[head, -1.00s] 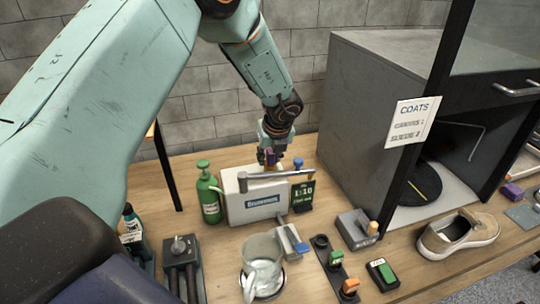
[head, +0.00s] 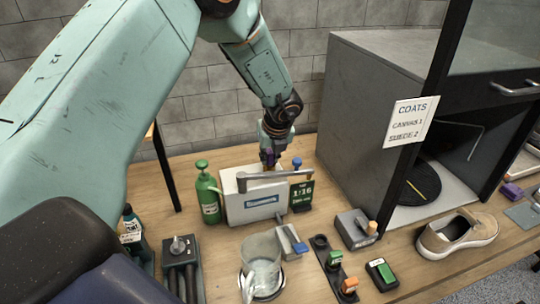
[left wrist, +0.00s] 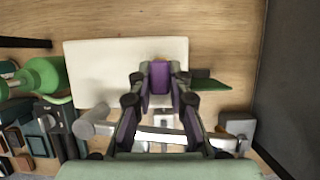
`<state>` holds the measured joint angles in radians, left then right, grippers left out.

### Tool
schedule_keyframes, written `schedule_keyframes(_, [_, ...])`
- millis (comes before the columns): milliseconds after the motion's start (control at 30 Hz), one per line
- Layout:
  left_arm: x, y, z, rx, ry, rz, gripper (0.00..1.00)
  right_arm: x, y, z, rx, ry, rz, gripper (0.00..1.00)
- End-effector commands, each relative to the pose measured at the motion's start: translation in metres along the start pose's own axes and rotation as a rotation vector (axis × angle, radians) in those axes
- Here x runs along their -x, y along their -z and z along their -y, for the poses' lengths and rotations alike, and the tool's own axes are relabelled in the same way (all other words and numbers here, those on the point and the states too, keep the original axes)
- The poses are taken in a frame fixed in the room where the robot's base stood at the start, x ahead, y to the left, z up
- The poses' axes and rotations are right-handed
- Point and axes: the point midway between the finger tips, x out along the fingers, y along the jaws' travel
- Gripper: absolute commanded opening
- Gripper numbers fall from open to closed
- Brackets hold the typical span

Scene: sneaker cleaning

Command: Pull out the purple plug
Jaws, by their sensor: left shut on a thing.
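The purple plug (left wrist: 160,76) is between the fingertips of my left gripper (left wrist: 159,88) in the left wrist view. In the head view my left gripper (head: 269,160) is just above the back of the white box (head: 251,205), with a little purple showing at its fingers. It is shut on the plug. I cannot tell whether the plug is still seated in the box or clear of it. The white box also shows beneath the gripper in the left wrist view (left wrist: 90,75). My right gripper is not in view.
A grey lever arm (head: 285,175) spans the box top. A green bottle (head: 208,195) stands left of it and a small timer display (head: 303,193) right. In front are a glass jug (head: 262,262) and switches. A dark cabinet (head: 375,130) and a sneaker (head: 455,235) are at right.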

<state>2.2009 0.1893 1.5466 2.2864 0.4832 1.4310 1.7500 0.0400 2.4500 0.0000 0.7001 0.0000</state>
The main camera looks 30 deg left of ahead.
Motion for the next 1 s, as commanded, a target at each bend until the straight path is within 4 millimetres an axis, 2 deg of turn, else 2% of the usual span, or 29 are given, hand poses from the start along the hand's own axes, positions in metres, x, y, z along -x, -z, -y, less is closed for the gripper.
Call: schedule_keyframes(1000, [0.033,-0.014,0.000,0.000,0.001,0.001,0.00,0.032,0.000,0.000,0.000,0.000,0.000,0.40])
